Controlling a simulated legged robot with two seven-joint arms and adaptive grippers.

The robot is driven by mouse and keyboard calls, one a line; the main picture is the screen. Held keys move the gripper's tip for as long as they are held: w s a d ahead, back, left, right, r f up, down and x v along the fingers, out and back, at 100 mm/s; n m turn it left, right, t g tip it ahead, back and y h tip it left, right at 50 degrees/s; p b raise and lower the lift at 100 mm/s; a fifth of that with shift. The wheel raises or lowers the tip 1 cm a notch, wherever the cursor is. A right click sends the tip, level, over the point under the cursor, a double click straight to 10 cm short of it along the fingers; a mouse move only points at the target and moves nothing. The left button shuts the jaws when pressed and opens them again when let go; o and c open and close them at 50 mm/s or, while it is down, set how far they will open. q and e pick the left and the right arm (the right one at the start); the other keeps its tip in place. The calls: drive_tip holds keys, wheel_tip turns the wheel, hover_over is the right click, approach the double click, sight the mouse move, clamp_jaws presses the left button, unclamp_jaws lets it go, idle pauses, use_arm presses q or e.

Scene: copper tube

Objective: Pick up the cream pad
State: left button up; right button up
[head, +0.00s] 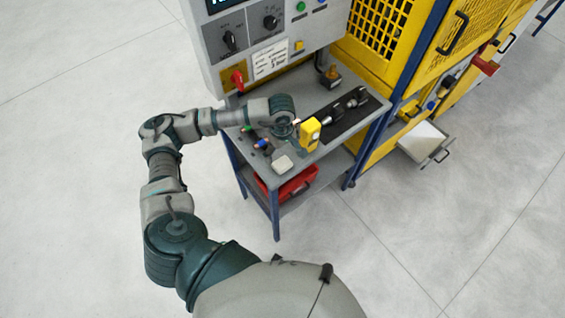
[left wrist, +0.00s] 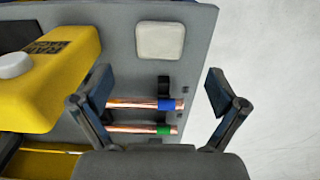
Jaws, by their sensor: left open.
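The cream pad (head: 282,164) is a small pale square with rounded corners, lying flat near the front edge of the grey bench top (head: 319,153). In the left wrist view the pad (left wrist: 160,41) shows whole, at the top middle. My left gripper (head: 288,134) is above the bench, a little behind the pad. In the wrist view the fingers of my left gripper (left wrist: 158,78) are spread wide with nothing held between them. The pad lies beyond the fingertips, not touched. My right gripper does not show.
A yellow block-like device (left wrist: 45,75) stands close left of the fingers in the wrist view. Copper tubes with a blue end (left wrist: 165,104) and a green end (left wrist: 163,130) lie below the gripper. A red bin (head: 292,184) is on the lower shelf. A control panel (head: 262,35) stands behind.

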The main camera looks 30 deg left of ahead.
sight(282, 163)
use_arm(q)
drive_tip(key=shift+f, duration=0.95)
wheel_tip(282, 163, down, 4)
drive_tip(key=shift+s+d+f+p, duration=0.1)
drive_tip(key=shift+p, duration=0.75)
drive_tip(key=shift+f, duration=0.55)
drive_tip(key=c, duration=1.1)
